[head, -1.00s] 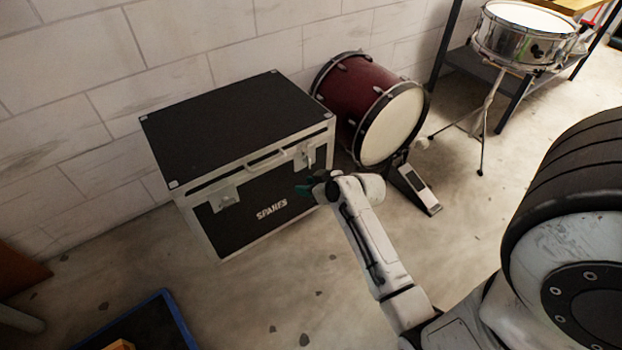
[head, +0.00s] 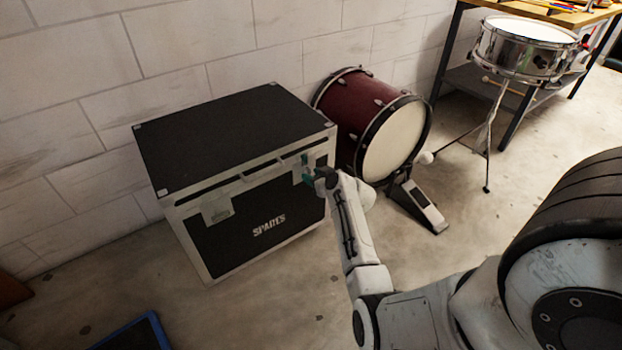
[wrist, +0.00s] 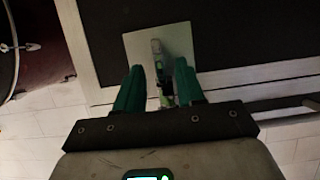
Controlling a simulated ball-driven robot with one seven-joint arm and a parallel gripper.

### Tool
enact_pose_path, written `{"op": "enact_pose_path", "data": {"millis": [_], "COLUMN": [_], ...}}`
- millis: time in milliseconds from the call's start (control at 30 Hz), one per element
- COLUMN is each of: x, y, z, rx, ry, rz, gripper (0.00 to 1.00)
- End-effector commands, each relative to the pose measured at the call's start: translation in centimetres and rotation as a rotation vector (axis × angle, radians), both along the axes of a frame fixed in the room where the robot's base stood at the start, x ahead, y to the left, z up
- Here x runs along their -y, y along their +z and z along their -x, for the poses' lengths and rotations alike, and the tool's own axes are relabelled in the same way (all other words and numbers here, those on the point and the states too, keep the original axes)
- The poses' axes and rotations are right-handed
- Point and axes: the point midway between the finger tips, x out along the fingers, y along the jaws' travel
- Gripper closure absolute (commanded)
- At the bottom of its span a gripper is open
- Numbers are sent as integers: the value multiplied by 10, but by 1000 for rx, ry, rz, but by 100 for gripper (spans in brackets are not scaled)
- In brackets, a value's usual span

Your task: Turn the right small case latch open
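The black case (head: 235,135) with silver edges stands against the wall with its lid down. Its right small latch (wrist: 157,60) shows in the wrist view as a pale plate with a narrow lever in its middle. In the head view my gripper mostly hides that latch. My gripper (wrist: 158,88) has green fingers, parted, one on each side of the lever's lower end. I see gaps beside the lever, so the fingers do not seem to press on it. My gripper also shows in the head view (head: 308,171) at the case front. The left latch (head: 217,208) is in clear view.
A red bass drum (head: 375,120) with a pedal (head: 417,203) stands just right of the case, close to my arm. A snare drum (head: 525,48) on a stand is farther right. A blue-edged mat or tray (head: 135,335) lies at the lower left.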

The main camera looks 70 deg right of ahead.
Motion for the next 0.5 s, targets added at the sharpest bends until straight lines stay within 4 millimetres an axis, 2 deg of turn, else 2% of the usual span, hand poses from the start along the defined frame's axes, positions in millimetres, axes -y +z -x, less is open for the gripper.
{"op": "enact_pose_path", "data": {"millis": [200, 500], "x": [9, 10], "y": [-7, -7], "z": [-13, -14], "rx": [0, -1], "ry": [0, 0], "rz": [0, 1], "gripper": [62, 62]}}
